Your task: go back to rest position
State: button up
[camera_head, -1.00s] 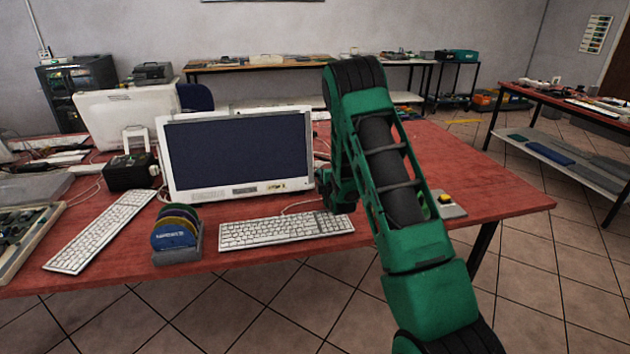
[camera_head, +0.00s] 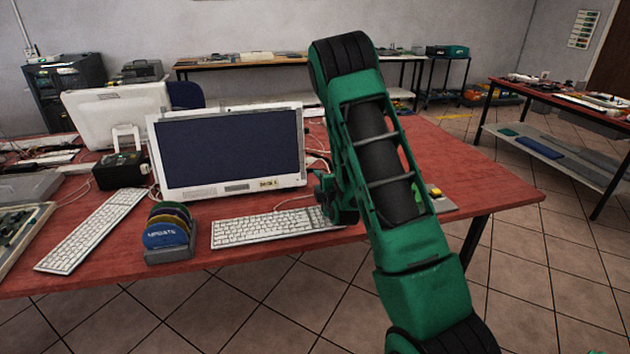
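My green and black arm rises from the lower right and bends at a black joint near the top middle. My gripper (camera_head: 326,188) shows only in part, left of the arm, close to the right end of a white keyboard (camera_head: 268,229). Most of it is dark and hidden behind the arm links, so its fingers cannot be made out. No held object is visible.
The red table (camera_head: 480,188) holds a white monitor (camera_head: 229,148), a disc holder (camera_head: 168,236), a second keyboard (camera_head: 92,230) and a black box (camera_head: 121,170). A yellow-topped item (camera_head: 435,192) lies right of my arm. Tiled floor (camera_head: 540,250) is clear at right.

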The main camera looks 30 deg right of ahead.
jog(key=shift+s+a+r, duration=0.15)
jog(key=shift+s, duration=0.25)
jog(key=shift+s+r, duration=0.1)
jog(key=shift+r, duration=0.15)
jog(key=s+a+r+m+g+y, duration=0.1)
jog(key=s+r+m+g, duration=0.3)
jog(key=s, duration=1.1)
jog(key=s+a+r+m+g+y, duration=0.2)
jog(key=s+a+r+m+g, duration=0.2)
jog(key=s+m, duration=0.6)
jog(key=s+a+r+m+g+y, duration=0.1)
jog(key=s+a+r+m+g, duration=0.2)
jog(key=s, duration=1.9)
jog(key=r+m+g, duration=0.1)
jog(key=m+g, duration=0.3)
jog(key=shift+a+r, duration=0.2)
jog(key=shift+r, duration=0.2)
